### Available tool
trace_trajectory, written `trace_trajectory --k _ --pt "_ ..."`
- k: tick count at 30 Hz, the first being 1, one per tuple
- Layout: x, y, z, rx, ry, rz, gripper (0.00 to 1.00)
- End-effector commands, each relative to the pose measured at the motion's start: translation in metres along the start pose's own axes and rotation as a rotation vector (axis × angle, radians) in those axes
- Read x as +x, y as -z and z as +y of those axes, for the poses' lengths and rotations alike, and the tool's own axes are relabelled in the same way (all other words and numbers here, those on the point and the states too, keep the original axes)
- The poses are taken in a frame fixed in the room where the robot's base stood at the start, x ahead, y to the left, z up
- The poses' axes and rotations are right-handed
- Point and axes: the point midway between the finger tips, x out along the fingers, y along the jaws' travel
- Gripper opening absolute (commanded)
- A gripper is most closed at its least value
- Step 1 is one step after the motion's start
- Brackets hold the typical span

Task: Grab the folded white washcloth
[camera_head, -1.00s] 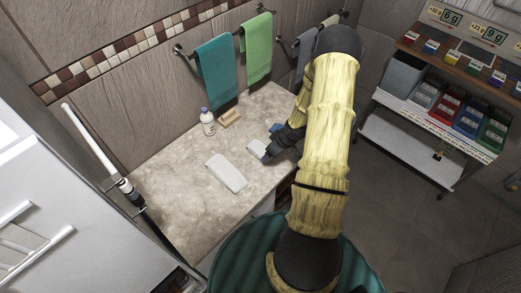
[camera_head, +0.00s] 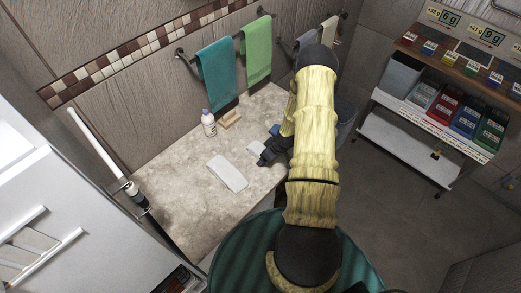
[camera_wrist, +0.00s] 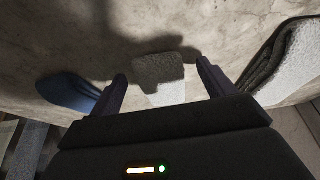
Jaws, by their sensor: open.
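A small pale cloth-like piece (camera_head: 255,147) lies on the counter, partly covered by my gripper (camera_head: 264,157) in the head view. In the wrist view this piece (camera_wrist: 160,70) lies ahead, between the fingertips of my open gripper (camera_wrist: 160,70), half in shadow, and nothing is gripped. A larger folded white cloth (camera_head: 227,172) lies flat to its left in the head view. In the wrist view the larger cloth (camera_wrist: 285,68) is at the right, with layered fold edges, outside the fingers. I cannot tell for certain which of the two is the washcloth.
A blue item (camera_head: 274,129) lies beyond my gripper; it is left of the fingers in the wrist view (camera_wrist: 68,92). A bottle (camera_head: 208,123) and wooden block (camera_head: 230,118) stand by the wall. Towels hang above. The counter's front left (camera_head: 185,205) is clear.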

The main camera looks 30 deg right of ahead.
Motion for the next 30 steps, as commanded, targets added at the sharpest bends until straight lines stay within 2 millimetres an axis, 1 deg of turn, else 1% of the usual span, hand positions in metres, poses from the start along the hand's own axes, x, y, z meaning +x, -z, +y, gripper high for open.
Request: trace_trajectory --k 16,20,21,23,24,30 --pt "0.001 -0.0001 0.0 0.0 0.0 0.0 0.82" --pt "0.001 -0.0001 0.0001 0.0 0.0 0.0 0.56" --pt "0.001 -0.0001 0.0001 0.0 0.0 0.0 0.48" --pt "0.0009 -0.0001 0.0001 0.0 0.0 0.0 0.37" --pt "0.0009 -0.0001 0.0001 0.0 0.0 0.0 0.34" --pt "0.0008 0.0 0.0002 0.0 0.0 0.0 0.34"
